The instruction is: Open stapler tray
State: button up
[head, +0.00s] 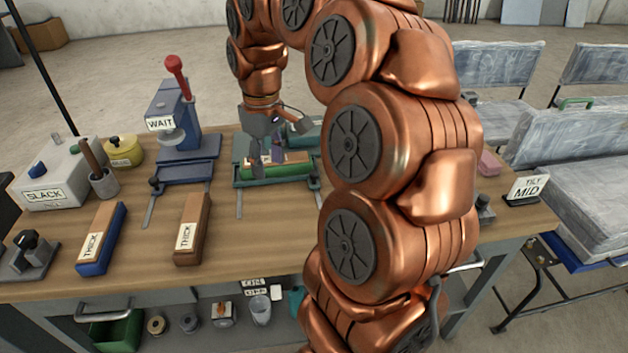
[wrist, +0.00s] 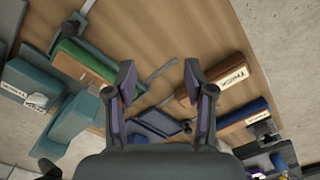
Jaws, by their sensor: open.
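No part is clearly marked as the stapler tray, so I cannot tell which it is. A teal fixture (head: 240,180) with a green-sided, brown-topped block (head: 275,171) lies at the middle of the bench, partly behind my arm. The block also shows at upper left in the wrist view (wrist: 85,62). A blue press (head: 178,115) with a red-knobbed lever and a WAIT label stands left of it. Its flat blue base shows between my fingers in the wrist view (wrist: 160,124). My gripper (head: 275,158) is open and empty, pointing down over the bench near the green block.
Two blocks labelled THICK, one blue-sided (head: 101,238) and one brown (head: 192,229), lie at the front. A grey SLACK box (head: 55,178), a cup (head: 103,184) and a yellow pot (head: 124,150) stand at left. A MID sign (head: 526,189) stands at the right edge.

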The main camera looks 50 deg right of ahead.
jog(key=m+b, duration=0.1)
jog(key=b, duration=0.2)
send_over(314, 172)
notch_tip(314, 172, down, 5)
jog(key=shift+s, duration=0.1)
jog(key=shift+a+f, duration=0.1)
jog(key=shift+f, duration=3.7)
grip_shut()
